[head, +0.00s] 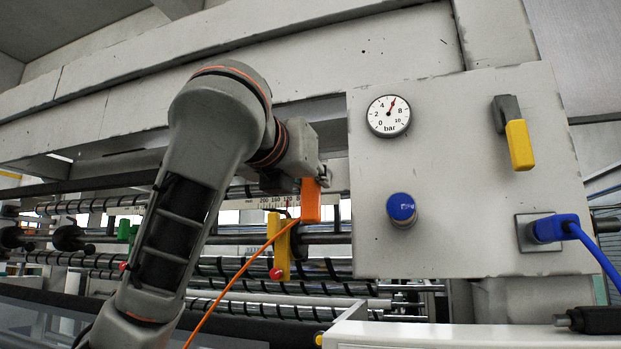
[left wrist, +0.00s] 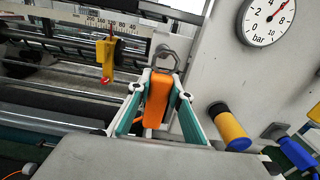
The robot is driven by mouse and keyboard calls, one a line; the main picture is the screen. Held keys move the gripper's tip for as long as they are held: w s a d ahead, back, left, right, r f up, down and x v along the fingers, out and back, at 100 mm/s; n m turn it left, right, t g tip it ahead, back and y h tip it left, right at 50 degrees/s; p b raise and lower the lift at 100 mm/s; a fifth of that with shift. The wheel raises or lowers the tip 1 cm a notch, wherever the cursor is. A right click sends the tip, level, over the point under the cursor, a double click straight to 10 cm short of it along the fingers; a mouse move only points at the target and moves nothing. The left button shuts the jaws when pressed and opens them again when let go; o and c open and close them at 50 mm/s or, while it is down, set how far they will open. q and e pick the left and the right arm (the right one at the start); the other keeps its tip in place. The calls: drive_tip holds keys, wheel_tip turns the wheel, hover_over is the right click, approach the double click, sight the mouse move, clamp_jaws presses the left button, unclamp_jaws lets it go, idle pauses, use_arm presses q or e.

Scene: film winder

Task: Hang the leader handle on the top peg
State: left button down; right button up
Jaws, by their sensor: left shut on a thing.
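The orange leader handle (head: 311,201) hangs at my left gripper in the head view, with an orange cord (head: 240,272) running down to the left from it. In the left wrist view the orange handle (left wrist: 157,98) stands between the teal fingers of my left gripper (left wrist: 158,92), which is shut on it. A grey metal loop (left wrist: 168,55) shows just beyond the handle's top; I cannot tell whether it belongs to the handle or is a peg. In the head view my left gripper (head: 312,180) is partly hidden by its wrist. I cannot make out the top peg.
A grey panel (head: 450,250) stands right of the gripper with a pressure gauge (head: 388,116), a blue knob (head: 401,209), a yellow lever (head: 519,145) and a blue plug (head: 551,229). Rollers and a yellow clamp (head: 278,248) with a red knob lie behind and below.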

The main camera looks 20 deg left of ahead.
use_arm(q)
drive_tip(key=shift+w+p, duration=1.1)
drive_tip(key=shift+w, duration=0.4)
drive_tip(key=shift+w, duration=0.1)
idle(0.6)
drive_tip(key=shift+w+p, duration=0.8)
drive_tip(key=shift+w, duration=0.05)
drive_tip(key=shift+f, duration=0.1)
drive_tip(key=shift+f+b, duration=0.4)
drive_tip(key=shift+d, duration=0.1)
